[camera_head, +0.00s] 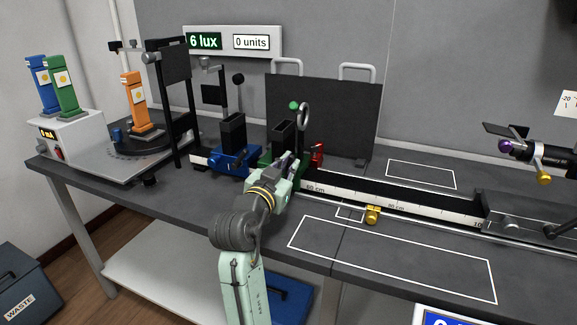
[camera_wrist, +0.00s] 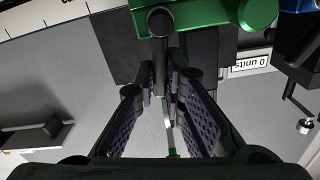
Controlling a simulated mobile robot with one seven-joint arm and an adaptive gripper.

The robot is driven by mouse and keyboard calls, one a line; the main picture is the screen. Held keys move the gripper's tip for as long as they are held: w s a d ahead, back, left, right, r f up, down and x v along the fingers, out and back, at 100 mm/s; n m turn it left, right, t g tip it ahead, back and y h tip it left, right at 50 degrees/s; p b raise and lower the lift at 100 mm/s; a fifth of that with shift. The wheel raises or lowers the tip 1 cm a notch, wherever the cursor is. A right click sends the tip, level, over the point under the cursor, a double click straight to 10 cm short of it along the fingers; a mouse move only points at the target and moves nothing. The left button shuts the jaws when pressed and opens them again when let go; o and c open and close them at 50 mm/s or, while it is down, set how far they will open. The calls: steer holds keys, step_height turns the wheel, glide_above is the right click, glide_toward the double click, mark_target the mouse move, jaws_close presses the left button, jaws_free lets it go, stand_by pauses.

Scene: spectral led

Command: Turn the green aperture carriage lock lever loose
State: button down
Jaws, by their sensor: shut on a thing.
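The green aperture carriage (camera_head: 302,183) sits on the black rail, partly hidden behind my gripper (camera_head: 287,165). In the wrist view the carriage's green body (camera_wrist: 200,12) fills the top edge. A thin grey lock lever (camera_wrist: 160,62) with a dark round end hangs from it between my fingers. My gripper (camera_wrist: 163,88) is shut on this lever, with a dark padded finger on each side. In the head view the lever is hidden by my gripper, so its angle there cannot be told.
A blue carriage (camera_head: 236,160) stands close on the left and a red part (camera_head: 317,155) close on the right. A black panel (camera_head: 335,115) rises behind. A gold knob (camera_head: 373,214) sits at the rail's front. The marked bench area (camera_head: 400,262) at front right is clear.

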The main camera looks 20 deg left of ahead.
steer(key=shift+a+f+n+p, duration=0.1)
steer(key=shift+a+n+p, duration=0.6)
steer(key=shift+n, duration=0.85)
steer(key=shift+a+f+n+p, duration=0.15)
steer(key=shift+a+n+p, duration=0.3)
steer(key=shift+n+p, duration=0.85)
steer(key=shift+a+f+n+p, duration=0.1)
steer(key=shift+a+n+p, duration=0.5)
steer(key=shift+n, duration=1.15)
steer(key=c, duration=1.7)
jaws_free()
steer(key=shift+o, duration=0.2)
steer(key=s, duration=1.2)
steer(key=shift+a, duration=0.15)
